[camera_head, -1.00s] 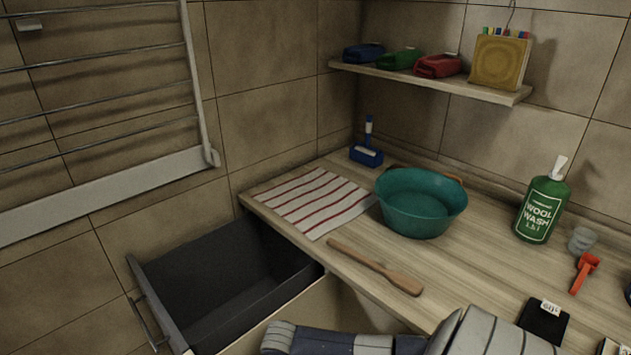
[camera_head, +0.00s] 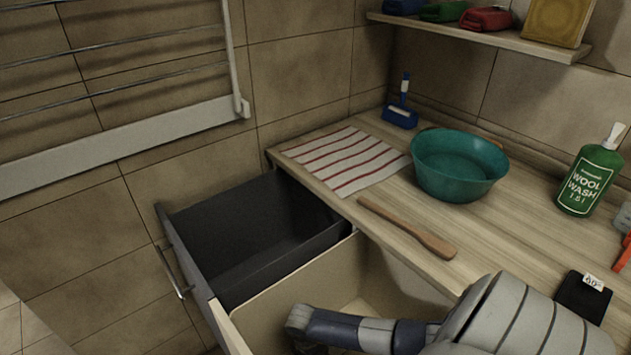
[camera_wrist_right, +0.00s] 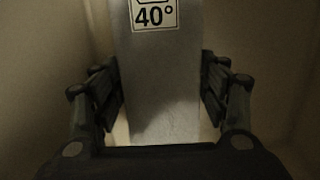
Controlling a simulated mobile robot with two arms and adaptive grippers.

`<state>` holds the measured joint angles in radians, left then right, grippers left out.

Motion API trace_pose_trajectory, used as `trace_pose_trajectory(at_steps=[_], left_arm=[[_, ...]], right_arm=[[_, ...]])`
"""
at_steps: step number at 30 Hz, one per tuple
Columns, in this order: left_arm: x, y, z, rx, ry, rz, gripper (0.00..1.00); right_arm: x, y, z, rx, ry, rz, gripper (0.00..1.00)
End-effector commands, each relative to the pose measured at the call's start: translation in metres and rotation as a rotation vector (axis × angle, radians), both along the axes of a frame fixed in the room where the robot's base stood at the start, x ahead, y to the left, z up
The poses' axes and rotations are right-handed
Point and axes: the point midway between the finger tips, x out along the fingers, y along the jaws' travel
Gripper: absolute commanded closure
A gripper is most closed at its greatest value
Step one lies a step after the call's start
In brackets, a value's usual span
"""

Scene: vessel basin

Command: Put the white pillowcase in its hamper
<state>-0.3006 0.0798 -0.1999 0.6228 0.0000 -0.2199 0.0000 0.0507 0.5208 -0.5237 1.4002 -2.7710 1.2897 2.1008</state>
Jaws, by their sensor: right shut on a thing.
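A pale, flat, cloth-like piece with a "40°" label, which I take to be the white pillowcase (camera_wrist_right: 165,85), hangs between the fingers of my right gripper (camera_wrist_right: 163,100) in the right wrist view. The gripper is shut on it, with one dark finger at each side. Beige walls surround them. In the head view my right arm reaches over a beige-walled bin (camera_head: 318,278), apparently a hamper; its gripper is mostly cut off at the bottom edge, and the pillowcase cannot be made out there. My left gripper is not in view.
A dark, open, empty-looking drawer (camera_head: 188,228) adjoins the beige bin. The wooden counter (camera_head: 530,235) holds a striped cloth (camera_head: 345,158), a wooden paddle (camera_head: 408,226), a teal basin (camera_head: 458,170), a green bottle (camera_head: 588,182) and a black labelled item (camera_head: 582,298).

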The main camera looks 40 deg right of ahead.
Motion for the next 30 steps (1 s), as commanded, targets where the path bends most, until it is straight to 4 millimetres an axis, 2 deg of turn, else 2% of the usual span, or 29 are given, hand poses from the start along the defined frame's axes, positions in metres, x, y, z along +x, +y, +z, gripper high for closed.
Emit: trace_pose_trajectory(at_steps=[2, 25, 26, 28, 30], left_arm=[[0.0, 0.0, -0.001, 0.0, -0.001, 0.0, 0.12], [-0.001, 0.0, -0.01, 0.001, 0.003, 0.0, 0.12], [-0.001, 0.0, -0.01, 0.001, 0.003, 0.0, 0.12], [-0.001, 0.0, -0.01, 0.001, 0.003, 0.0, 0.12], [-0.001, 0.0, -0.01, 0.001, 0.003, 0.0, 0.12]], right_arm=[[0.001, 0.0, -0.005, 0.001, -0.001, 0.0, 0.63], [0.001, 0.0, -0.018, 0.001, -0.002, 0.0, 0.63], [0.001, 0.0, -0.018, 0.001, -0.002, 0.0, 0.28], [0.001, 0.0, -0.018, 0.001, -0.002, 0.0, 0.12], [0.001, 0.0, -0.018, 0.001, -0.002, 0.0, 0.12]])
